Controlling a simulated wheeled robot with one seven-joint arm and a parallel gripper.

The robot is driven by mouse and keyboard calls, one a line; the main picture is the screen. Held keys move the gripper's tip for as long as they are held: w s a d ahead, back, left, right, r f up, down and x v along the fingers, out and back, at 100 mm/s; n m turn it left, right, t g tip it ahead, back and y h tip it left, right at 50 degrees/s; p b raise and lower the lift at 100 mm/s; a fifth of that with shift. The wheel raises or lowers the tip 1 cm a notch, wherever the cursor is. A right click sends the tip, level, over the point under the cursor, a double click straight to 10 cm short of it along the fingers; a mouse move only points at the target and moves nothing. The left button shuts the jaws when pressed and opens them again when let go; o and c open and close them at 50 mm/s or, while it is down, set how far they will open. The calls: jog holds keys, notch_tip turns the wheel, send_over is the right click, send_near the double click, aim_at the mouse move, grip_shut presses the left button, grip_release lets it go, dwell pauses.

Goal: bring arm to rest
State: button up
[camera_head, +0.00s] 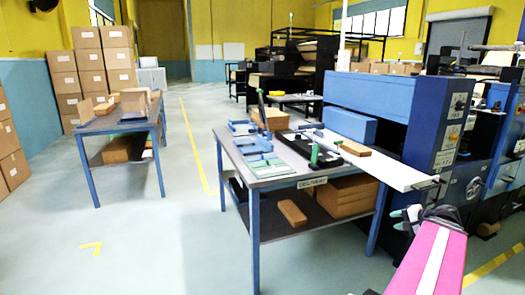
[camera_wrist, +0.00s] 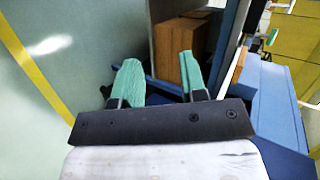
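My gripper (camera_wrist: 160,80) shows in the wrist view with its two green fingers apart and nothing between them. Behind the fingers are the floor, a blue table leg and a brown box (camera_wrist: 180,55) under the delivery table. In the head view my pink and white arm comes in at the lower right. The gripper end (camera_head: 405,218) is small there, near the right front corner of the delivery table (camera_head: 276,183), and its fingers are hard to make out. It looks clear of the table, but I cannot tell the gap.
Blue frames, a green handle (camera_head: 314,153) and a brown block (camera_head: 356,148) are on the table. Boxes (camera_head: 345,195) sit on its lower shelf. A blue machine (camera_head: 390,100) stands close on the right. A second table (camera_head: 120,120) is at left. The floor at left front is clear.

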jog(key=a+f+n+g+h, duration=0.2)
jog(key=a+f, duration=0.3)
jog(key=a, duration=0.5)
jog(key=a+f+n+g+h, duration=0.2)
jog(key=a+f+n+g, duration=0.2)
jog(key=a, duration=0.7)
jog(key=a+f+n+g+h, duration=0.2)
jog(key=a+f, duration=0.5)
jog(key=a, duration=0.4)
jog(key=n+g, duration=0.1)
jog(key=n, duration=0.1)
jog(key=shift+a+f+n+g+h, duration=0.15)
jog(key=shift+f+n+g+h, duration=0.15)
jog(key=shift+f+n, duration=0.1)
